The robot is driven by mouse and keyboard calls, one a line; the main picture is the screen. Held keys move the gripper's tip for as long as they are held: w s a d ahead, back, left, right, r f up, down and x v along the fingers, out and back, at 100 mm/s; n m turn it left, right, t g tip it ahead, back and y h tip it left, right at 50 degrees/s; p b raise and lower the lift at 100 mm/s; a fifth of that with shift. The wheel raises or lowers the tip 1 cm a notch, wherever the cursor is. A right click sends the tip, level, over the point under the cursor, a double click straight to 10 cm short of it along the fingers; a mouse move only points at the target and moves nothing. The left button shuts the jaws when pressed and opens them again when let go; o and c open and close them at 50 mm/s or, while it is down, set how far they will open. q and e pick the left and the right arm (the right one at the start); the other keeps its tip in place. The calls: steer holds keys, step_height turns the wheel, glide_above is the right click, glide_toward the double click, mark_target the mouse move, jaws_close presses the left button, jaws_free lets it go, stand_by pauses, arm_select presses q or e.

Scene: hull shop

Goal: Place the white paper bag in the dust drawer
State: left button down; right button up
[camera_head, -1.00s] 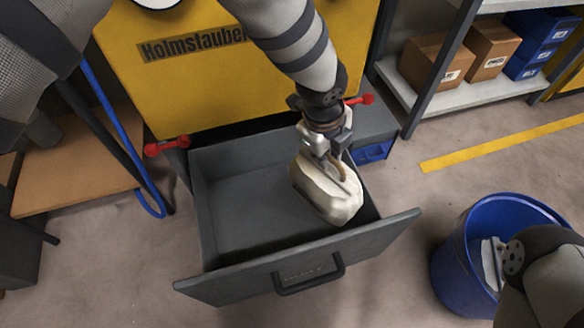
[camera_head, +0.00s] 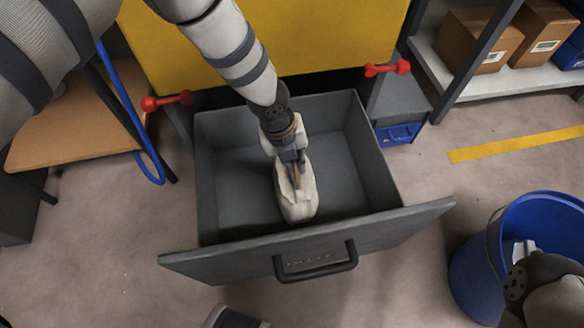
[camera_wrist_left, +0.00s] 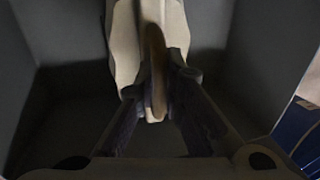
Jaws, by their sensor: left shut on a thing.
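The white paper bag (camera_head: 297,200) hangs upright from my left gripper (camera_head: 293,172), which is shut on its brown handle. In the left wrist view the bag (camera_wrist_left: 123,45) and the handle between the fingers (camera_wrist_left: 157,95) show close up, with dark grey walls on both sides. The dust drawer (camera_head: 240,175) is a grey box, pulled open below the yellow machine. The bag is within the drawer's opening, near its front panel; whether it touches the floor I cannot tell. My right gripper (camera_head: 525,250) is at the blue bin, mostly hidden by its wrist.
The drawer's front panel (camera_head: 220,265) has a black handle. Red knobs (camera_head: 387,68) flank the drawer. A blue bin (camera_head: 480,262) stands at the lower right. A shelf with cardboard boxes (camera_head: 470,40) is at the upper right. A blue hose (camera_head: 135,115) hangs at the left.

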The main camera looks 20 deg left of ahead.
arm_select(q)
steer(key=shift+s+a+f+b, duration=0.15)
steer(key=shift+f+b, duration=0.15)
steer(key=shift+f, duration=0.7)
steer(key=shift+a+f+b, duration=0.1)
steer(key=shift+f+b, duration=0.2)
steer(key=shift+f, duration=0.65)
steer(key=c, duration=1.7)
jaws_free()
arm_select(e)
steer(key=shift+s+f, duration=0.25)
steer(key=shift+f, duration=0.15)
arm_select(q)
steer(key=shift+r, duration=0.1)
